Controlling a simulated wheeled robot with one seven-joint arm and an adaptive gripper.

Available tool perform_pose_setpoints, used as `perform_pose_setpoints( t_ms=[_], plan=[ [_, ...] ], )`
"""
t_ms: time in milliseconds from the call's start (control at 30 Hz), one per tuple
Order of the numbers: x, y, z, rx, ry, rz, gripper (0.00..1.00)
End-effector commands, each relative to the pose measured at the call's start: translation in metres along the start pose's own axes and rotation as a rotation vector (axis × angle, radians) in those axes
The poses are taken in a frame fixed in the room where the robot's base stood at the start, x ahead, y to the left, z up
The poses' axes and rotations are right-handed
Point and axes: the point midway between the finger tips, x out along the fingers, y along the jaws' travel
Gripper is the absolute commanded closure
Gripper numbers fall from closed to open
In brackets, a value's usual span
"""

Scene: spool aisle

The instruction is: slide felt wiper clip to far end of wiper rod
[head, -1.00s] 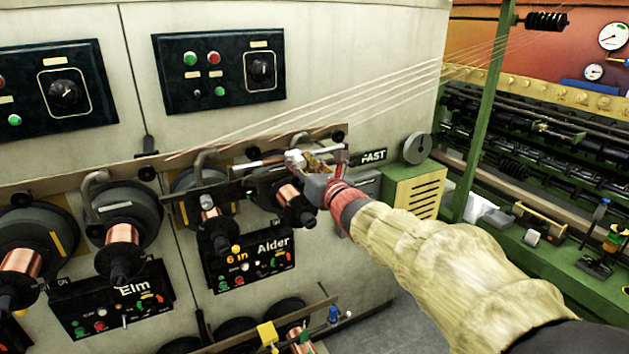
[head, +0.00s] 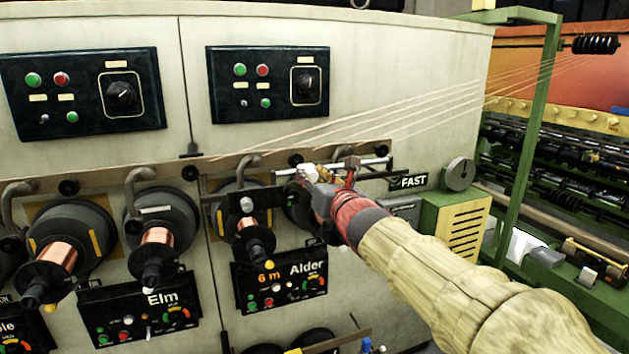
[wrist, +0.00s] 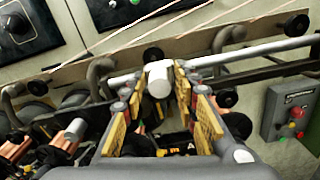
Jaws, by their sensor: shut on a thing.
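The wiper rod (head: 375,162) is a thin, pale metal bar along the front of the winding machine, below the rail. It also shows in the wrist view (wrist: 280,48), crossing behind my fingers. The felt wiper clip (head: 306,172) is a small white piece on the rod, near the rod's left end in the head view. In the wrist view it is a white cylinder (wrist: 158,78) between yellow-padded fingers. My gripper (head: 318,176) is shut on the clip. My fingers and wrist hide part of the rod and of the clip.
Copper spools (head: 158,246) on dark flanges stand out below the rail (head: 240,164), with bent grey brackets close by. Copper wires run from the rail up to the right. A FAST label (head: 408,182) and a green-yellow box (head: 455,225) are right of the rod.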

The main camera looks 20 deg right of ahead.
Motion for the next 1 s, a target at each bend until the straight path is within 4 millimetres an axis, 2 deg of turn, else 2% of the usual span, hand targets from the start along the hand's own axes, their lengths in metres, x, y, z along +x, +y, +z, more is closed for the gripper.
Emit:
perform_pose_setpoints(
  t_ms=[233,267,400,767,867,1000],
  plan=[
    [0.0,0.0,0.001,0.003,-0.001,0.0,1.0],
    [0.0,0.0,0.001,0.003,-0.001,0.0,0.69],
    [0.0,0.0,0.001,0.002,-0.001,0.0,0.61],
    [-0.002,0.0,0.001,0.001,-0.001,0.0,0.6],
    [-0.01,0.0,0.001,0.001,-0.002,0.0,0.6],
    [-0.032,0.0,0.002,0.0,-0.003,-0.001,0.6]
  ],
)
